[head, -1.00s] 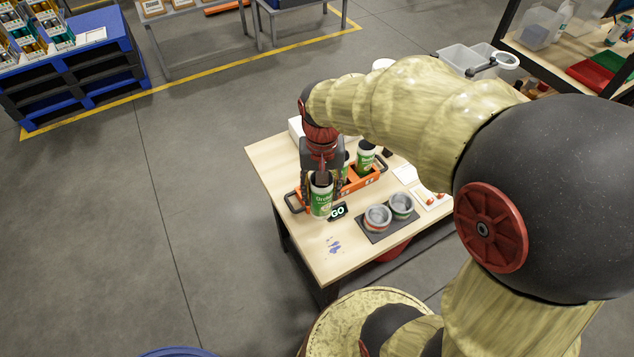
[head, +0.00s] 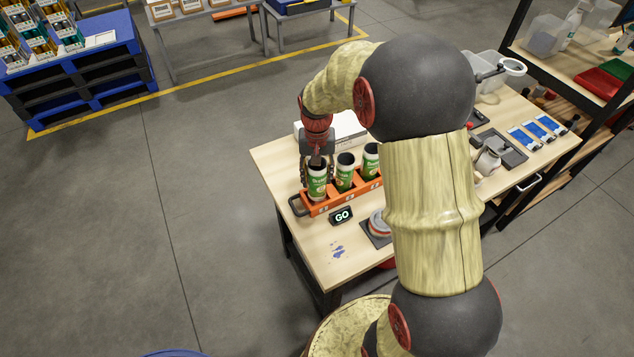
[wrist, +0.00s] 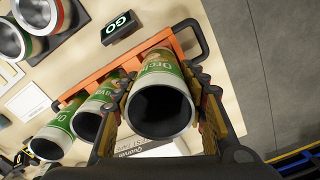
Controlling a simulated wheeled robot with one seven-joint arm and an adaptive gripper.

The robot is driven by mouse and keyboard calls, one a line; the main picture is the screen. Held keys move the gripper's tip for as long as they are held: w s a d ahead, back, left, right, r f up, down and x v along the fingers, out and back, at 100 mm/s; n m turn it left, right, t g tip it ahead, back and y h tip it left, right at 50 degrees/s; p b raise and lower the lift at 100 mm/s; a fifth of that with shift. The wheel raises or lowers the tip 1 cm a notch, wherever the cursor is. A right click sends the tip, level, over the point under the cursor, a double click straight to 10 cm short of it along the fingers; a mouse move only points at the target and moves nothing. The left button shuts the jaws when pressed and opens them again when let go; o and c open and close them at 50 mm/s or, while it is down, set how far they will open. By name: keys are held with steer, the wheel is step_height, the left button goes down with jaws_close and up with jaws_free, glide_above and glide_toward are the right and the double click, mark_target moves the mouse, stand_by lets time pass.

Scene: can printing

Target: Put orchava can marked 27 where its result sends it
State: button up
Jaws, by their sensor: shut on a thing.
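My gripper (head: 317,177) is shut on a green and white can (head: 317,189) with a dark open top. It holds the can upright at the left end of the orange carrier (head: 312,209), in line with two like cans, the middle one (head: 345,176) and the right one (head: 371,161). The held can's lower end meets the carrier's front wall; I cannot tell whether it rests on the bottom. In the wrist view the held can (wrist: 162,68) sits between the fingers, part of its "Orch" label showing. No number 27 is readable on any can.
A "GO" sign (head: 342,216) stands just in front of the carrier. A grey tin with a red band (head: 377,223) is partly hidden by my arm; two tins show in the wrist view (wrist: 38,12). A white box (head: 348,127) is behind.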

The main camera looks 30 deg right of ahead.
mark_target(317, 183)
steer(key=shift+w+f, duration=0.15)
steer(key=shift+f, duration=1.5)
steer(key=shift+f+b, duration=0.15)
steer(key=shift+b, duration=0.2)
steer(key=o, duration=0.7)
steer(key=shift+o, duration=0.6)
step_height(317, 183, up, 12)
steer(key=shift+r+p, duration=0.1)
steer(key=shift+p, duration=0.8)
steer(key=s+a+r+n+t, duration=0.2)
steer(key=s+a+r, duration=0.2)
steer(key=s+r, duration=0.3)
steer(key=s+a+r+n+t, duration=0.1)
steer(key=s+a+r+t, duration=0.1)
steer(key=s+a+r, duration=0.35)
steer(key=s+a+r+n+t, duration=0.1)
steer(key=s+r+n, duration=0.1)
steer(key=s, duration=0.8)
steer(key=shift+t, duration=0.4)
